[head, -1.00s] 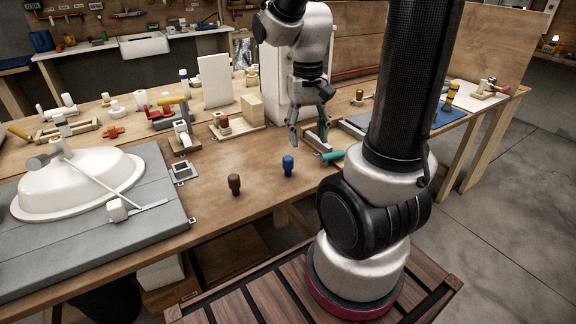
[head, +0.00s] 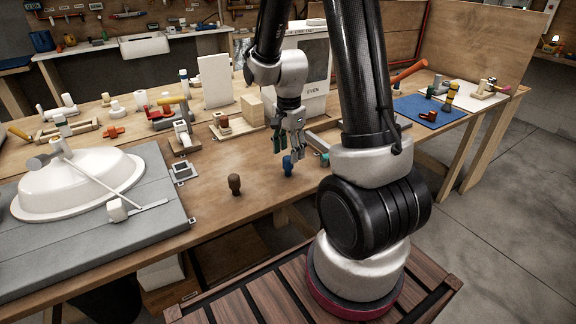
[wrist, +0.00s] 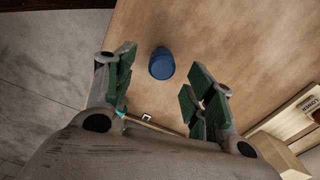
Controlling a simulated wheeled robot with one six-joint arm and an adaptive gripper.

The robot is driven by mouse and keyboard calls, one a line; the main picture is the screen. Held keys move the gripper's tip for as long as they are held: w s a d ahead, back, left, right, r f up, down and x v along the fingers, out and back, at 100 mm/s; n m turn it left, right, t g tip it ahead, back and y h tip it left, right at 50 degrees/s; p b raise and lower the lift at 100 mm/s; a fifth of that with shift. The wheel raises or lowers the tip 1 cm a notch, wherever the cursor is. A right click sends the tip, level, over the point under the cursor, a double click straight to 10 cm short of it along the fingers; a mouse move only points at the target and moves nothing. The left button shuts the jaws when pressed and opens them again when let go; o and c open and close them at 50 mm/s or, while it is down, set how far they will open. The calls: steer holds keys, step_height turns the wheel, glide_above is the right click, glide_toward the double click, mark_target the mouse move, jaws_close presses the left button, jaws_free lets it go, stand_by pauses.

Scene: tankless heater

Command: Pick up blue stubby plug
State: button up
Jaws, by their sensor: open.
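The blue stubby plug (head: 287,166) stands upright on the wooden workbench near its front edge. In the wrist view the blue plug (wrist: 162,64) shows from above, ahead of and between the lines of the two fingers. My gripper (head: 289,152) is open and empty, pointing down over the bench at the plug. In the head view its fingers overlap the plug's surroundings, and I cannot tell the exact height gap. In the wrist view my gripper (wrist: 160,90) shows its green finger pads spread wide, apart from the plug.
A brown plug (head: 234,184) stands to the left of the blue one. A white EVEN-labelled heater unit (head: 305,75) stands behind my gripper. A wooden block (head: 252,110) and a grey mat with a white basin (head: 78,182) are farther left. The bench front is mostly clear.

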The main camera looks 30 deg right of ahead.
mark_target(288, 158)
step_height(288, 158, down, 4)
steer(key=shift+w+r, duration=0.1)
steer(key=shift+r, duration=0.15)
steer(key=shift+a, duration=0.1)
steer(key=shift+c, duration=0.3)
steer(key=c, duration=1)
steer(key=shift+o, duration=0.2)
